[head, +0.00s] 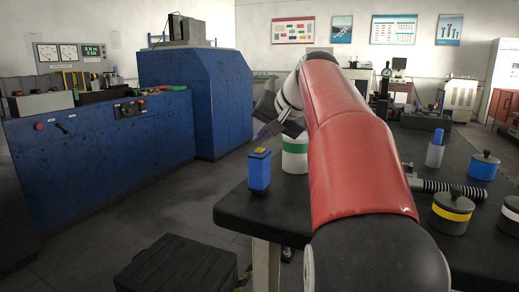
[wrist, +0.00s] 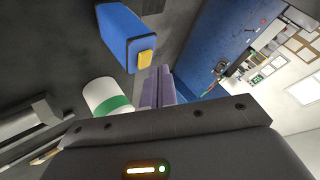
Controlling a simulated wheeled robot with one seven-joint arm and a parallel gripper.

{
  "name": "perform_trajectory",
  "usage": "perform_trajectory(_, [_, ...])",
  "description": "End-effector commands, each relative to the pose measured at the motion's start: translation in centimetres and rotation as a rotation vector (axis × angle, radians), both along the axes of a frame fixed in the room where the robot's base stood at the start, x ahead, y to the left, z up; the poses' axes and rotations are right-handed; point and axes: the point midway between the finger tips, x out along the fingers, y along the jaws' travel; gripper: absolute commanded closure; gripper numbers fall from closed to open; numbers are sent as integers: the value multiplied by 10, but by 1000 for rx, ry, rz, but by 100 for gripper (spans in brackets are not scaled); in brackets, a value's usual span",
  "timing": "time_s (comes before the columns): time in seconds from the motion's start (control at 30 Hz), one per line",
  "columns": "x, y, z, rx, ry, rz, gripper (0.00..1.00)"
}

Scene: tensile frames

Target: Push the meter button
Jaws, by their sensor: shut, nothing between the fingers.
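The meter is a small blue box (head: 259,173) with a yellow button (head: 260,150) on its top. It stands upright at the near left corner of the dark table (head: 285,211). In the wrist view the meter (wrist: 121,38) is at the top, with its yellow button (wrist: 145,60) near my fingertips. My gripper (head: 261,134) is shut and empty, with its purple fingers just above the button in the head view. The shut fingers also show in the wrist view (wrist: 157,74). They look apart from the button; the exact gap is hard to tell.
A white pot with a green band (head: 294,158) stands close to the right of the meter. My arm hides part of the table. A blue pot (head: 483,168) and a yellow-banded pot (head: 450,216) are at the right. Open floor lies left of the table.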

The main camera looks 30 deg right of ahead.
Motion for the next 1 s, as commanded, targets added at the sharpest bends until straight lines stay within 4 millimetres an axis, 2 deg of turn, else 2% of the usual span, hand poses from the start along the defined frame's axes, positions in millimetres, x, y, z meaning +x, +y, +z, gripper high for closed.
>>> perform_trajectory(1.0, [0,0,-9,0,-1,-1,100])
